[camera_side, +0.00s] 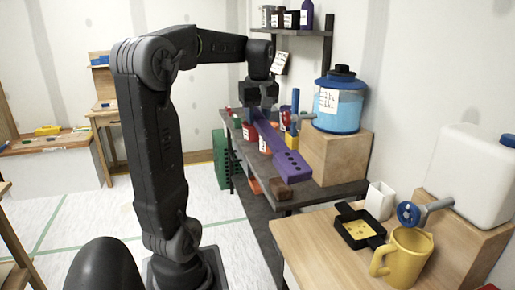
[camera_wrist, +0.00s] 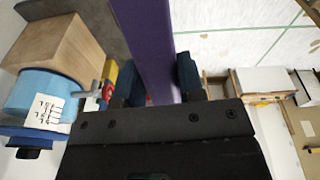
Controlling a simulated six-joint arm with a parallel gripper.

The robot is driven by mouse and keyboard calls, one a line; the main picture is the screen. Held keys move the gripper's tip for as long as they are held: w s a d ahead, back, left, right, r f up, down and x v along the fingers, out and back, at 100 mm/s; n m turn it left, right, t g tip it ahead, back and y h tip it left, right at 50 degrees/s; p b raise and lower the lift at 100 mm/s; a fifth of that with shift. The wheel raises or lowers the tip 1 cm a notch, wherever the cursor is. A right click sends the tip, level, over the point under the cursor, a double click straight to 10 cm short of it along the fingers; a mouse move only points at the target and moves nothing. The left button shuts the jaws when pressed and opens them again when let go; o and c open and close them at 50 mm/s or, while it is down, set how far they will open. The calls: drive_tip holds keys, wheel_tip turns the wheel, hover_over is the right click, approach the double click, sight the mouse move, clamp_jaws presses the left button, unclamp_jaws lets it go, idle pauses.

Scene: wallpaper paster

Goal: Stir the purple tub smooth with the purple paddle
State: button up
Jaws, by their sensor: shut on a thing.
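The purple paddle (camera_side: 280,146) is in my gripper (camera_side: 262,103) in the side view. It slants down to the right, with dark holes in its broad lower end, above the dark bench. In the wrist view the paddle (camera_wrist: 146,40) runs up out of frame between the two dark fingers of my gripper (camera_wrist: 158,82), which is shut on it. I cannot make out a purple tub in either view; the paddle and my gripper cover part of the bench.
A shelf (camera_side: 300,32) hangs above. A yellow mug (camera_side: 403,254) and black tray (camera_side: 345,216) stand on the nearer wooden table.

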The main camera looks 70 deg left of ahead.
wheel_tip(320, 180, up, 4)
drive_tip(key=shift+r, duration=0.1)
drive_tip(key=w+d+f+m+t+y, duration=0.1)
drive_tip(key=w+d+m+t+y, duration=0.15)
drive_tip(key=w+d, duration=0.6)
drive_tip(key=w+d+f+m+t+y, duration=0.15)
drive_tip(key=w+d+y, duration=0.25)
drive_tip(key=w+d, duration=0.45)
drive_tip(key=w+d+r+m+t, duration=0.1)
drive_tip(key=w+d+m+t, duration=0.2)
drive_tip(key=d, duration=0.9)
drive_tip(key=w+d+r+m+t, duration=0.1)
drive_tip(key=w+d+m+t, duration=0.15)
drive_tip(key=d, duration=1.05)
wheel_tip(320, 180, down, 18)
drive_tip(key=t, duration=0.1)
drive_tip(key=shift+a+f+h, duration=0.25)
drive_tip(key=shift+a+h, duration=0.05)
drive_tip(key=shift+h, duration=0.05)
drive_tip(key=shift+s, duration=0.1)
